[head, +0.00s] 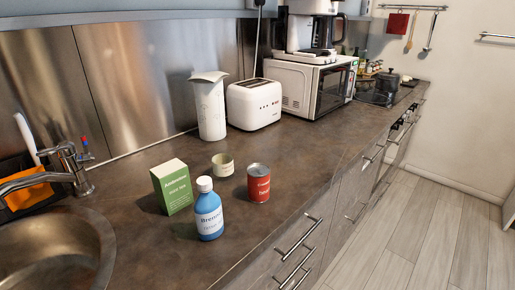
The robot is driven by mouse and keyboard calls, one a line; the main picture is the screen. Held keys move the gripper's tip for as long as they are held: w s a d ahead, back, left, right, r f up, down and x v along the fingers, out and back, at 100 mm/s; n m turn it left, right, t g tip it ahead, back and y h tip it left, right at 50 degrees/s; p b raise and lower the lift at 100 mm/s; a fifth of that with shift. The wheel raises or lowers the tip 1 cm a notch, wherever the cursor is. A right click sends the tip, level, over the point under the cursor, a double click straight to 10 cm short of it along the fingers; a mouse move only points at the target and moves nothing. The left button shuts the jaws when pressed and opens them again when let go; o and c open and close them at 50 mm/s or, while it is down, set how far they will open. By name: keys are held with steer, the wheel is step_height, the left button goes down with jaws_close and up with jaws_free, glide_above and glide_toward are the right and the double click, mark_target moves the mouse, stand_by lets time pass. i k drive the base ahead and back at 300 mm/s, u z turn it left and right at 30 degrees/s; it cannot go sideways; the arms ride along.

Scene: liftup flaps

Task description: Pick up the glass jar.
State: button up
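A small, short greenish jar (223,165) with a pale label stands on the brown counter in the head view; it looks like the glass jar. It stands behind and between a blue bottle and a red can, apart from both as far as I can see. My gripper is not in view, so I cannot tell its state or where it is relative to the jar.
A green box (172,187), a blue bottle with white cap (208,212) and a red can (258,183) stand around the jar. Behind are a tall white container (209,106), a toaster (254,104) and a microwave (302,86). A sink (58,250) lies left.

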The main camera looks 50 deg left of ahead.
mark_target(222, 157)
steer(key=i, duration=0.8)
steer(key=u, duration=2)
